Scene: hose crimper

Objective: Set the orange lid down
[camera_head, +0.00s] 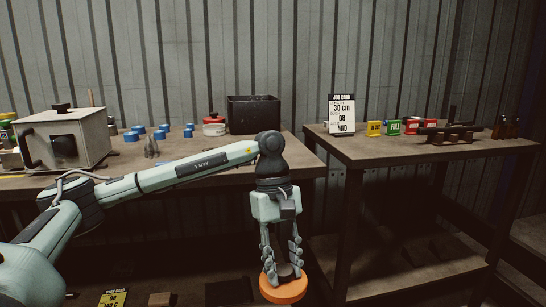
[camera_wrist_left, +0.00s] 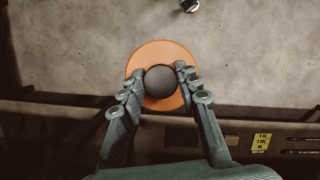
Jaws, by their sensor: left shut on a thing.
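The orange lid (camera_head: 284,290) is a round disc with a dark knob at its centre. My left gripper (camera_head: 283,267) points down with its fingers shut on the knob, and the lid hangs level below it, in front of the table edge in the head view. In the left wrist view, the lid (camera_wrist_left: 160,50) forms an orange ring around the round dark knob (camera_wrist_left: 160,82). The left fingertips (camera_wrist_left: 160,75) press on either side of the knob. I cannot tell how high the lid is above any surface. My right gripper is out of view.
The left table (camera_head: 200,160) holds a crimper box (camera_head: 65,138), several blue pieces (camera_head: 131,136), a red-and-white pot (camera_head: 214,127) and a black bin (camera_head: 254,114). The right table (camera_head: 400,155) holds a job card (camera_head: 342,114) and coloured blocks (camera_head: 393,127). The left table's front right is bare.

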